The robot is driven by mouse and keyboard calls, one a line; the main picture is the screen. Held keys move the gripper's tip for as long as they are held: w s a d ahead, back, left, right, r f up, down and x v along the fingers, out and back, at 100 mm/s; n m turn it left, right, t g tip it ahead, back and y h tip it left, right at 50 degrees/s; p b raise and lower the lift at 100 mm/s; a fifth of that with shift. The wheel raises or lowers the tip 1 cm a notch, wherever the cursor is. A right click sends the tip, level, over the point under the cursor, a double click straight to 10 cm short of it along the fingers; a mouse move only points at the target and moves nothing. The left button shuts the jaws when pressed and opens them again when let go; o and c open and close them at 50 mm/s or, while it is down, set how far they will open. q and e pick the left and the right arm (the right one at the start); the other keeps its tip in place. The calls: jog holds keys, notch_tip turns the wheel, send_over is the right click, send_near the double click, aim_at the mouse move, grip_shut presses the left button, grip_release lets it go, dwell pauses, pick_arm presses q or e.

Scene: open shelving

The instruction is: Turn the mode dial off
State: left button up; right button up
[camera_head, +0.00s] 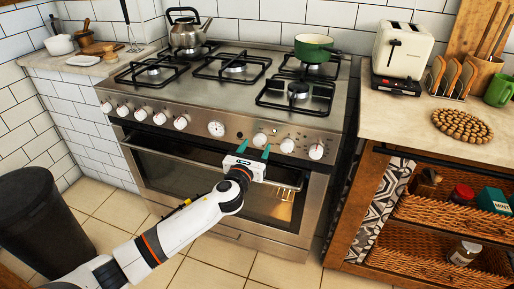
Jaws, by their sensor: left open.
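The steel stove (205,175) stands against the tiled wall with a row of white knobs along its front panel. A larger round dial (216,128) with a marked face is at the panel's middle. Right of it are a knob (260,139), a second knob (287,146) and a third knob (316,152). No readable label tells which is the mode dial. My left gripper (254,149) is open, its two teal fingers pointing up at the panel just below the first of these knobs. I cannot tell whether it touches. My right gripper is out of view.
The oven door handle (155,152) runs across below the panel, behind my left gripper. A kettle (187,31) and a green pot (313,47) stand on the hob. A wooden shelf unit (348,215) is right, a dark bin (42,215) left.

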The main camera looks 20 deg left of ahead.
pick_arm(q)
jog(key=shift+w, duration=0.75)
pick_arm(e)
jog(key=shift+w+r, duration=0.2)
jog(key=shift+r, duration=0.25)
pick_arm(q)
jog(key=c, duration=1)
